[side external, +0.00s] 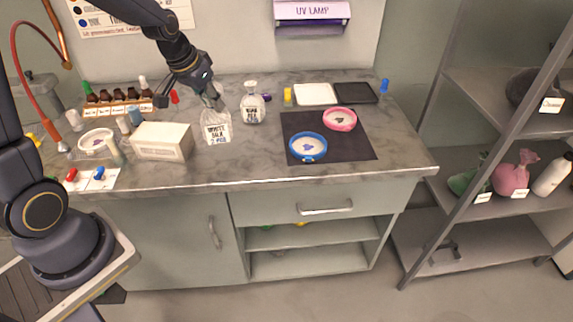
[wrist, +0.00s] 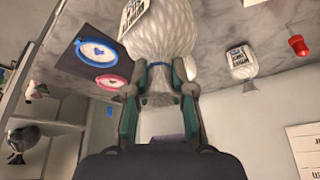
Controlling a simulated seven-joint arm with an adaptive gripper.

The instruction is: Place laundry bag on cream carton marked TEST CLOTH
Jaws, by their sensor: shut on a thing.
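My gripper (side external: 211,92) is shut on the gathered neck of a white laundry bag (side external: 216,127) labelled WHITE SILK 2 PCS. The bag hangs upright below the fingers, close to the counter; I cannot tell whether its base touches. In the wrist view the gripper (wrist: 160,88) has a finger on each side of the neck of the bag (wrist: 165,38), just past a blue tie. The cream carton (side external: 162,141) stands on the counter to the left of the bag, apart from it. Its top looks flat and bare; its marking is not readable.
A second white bag (side external: 252,108) stands just right of the held one. Bottles (side external: 118,96), a white dish (side external: 95,140) and a switch panel (side external: 92,177) surround the carton's left side.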

